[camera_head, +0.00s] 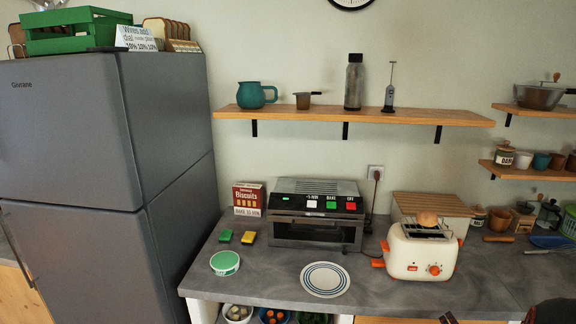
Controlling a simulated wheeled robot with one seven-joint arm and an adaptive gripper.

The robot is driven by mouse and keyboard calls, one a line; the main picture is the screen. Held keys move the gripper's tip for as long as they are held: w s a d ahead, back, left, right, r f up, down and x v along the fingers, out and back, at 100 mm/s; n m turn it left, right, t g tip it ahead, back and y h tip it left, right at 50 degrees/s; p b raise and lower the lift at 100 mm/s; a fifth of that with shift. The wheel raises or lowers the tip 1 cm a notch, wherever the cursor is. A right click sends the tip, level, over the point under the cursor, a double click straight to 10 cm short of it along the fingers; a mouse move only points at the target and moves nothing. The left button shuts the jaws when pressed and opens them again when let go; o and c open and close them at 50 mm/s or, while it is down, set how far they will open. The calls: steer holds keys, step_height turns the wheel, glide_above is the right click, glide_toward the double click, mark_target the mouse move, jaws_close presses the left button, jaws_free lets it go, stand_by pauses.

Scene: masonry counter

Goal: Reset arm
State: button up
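My gripper cannot be made out in the head view. Only dark shapes show at the bottom right edge, cut off by the frame, and they may be part of my arm. On the grey counter (400,298), a cream toaster (408,258) with orange knobs has a piece of bread (427,218) standing in its top. A striped plate (325,279) lies empty to its left. A toaster oven (314,230) with green, white and red buttons stands behind the plate, its door shut.
A tall grey fridge (80,180) stands at the left with a green crate (78,30) on top. A wooden shelf (350,114) runs above. The counter right of the toaster's front is clear.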

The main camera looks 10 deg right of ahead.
steer(key=s+f+g, duration=0.4)
steer(key=s+f, duration=0.1)
steer(key=s, duration=0.1)
steer(key=s+a+r+n+g, duration=0.3)
steer(key=s+a+g, duration=0.2)
steer(key=s, duration=0.2)
steer(key=s+a+r+n+y, duration=0.1)
steer(key=s+a+r+n, duration=0.2)
steer(key=a+r, duration=0.7)
steer(key=s+a+r+n+y, duration=0.2)
steer(key=s+a+r, duration=0.4)
steer(key=a+r, duration=0.4)
steer(key=s+a+r+n+t+y, duration=0.1)
steer(key=s+a+r+n, duration=0.3)
steer(key=a+r, duration=0.6)
steer(key=s+a, duration=0.1)
steer(key=a, duration=0.7)
steer(key=shift+s+r+n+y, duration=0.2)
steer(key=shift+n+y, duration=0.1)
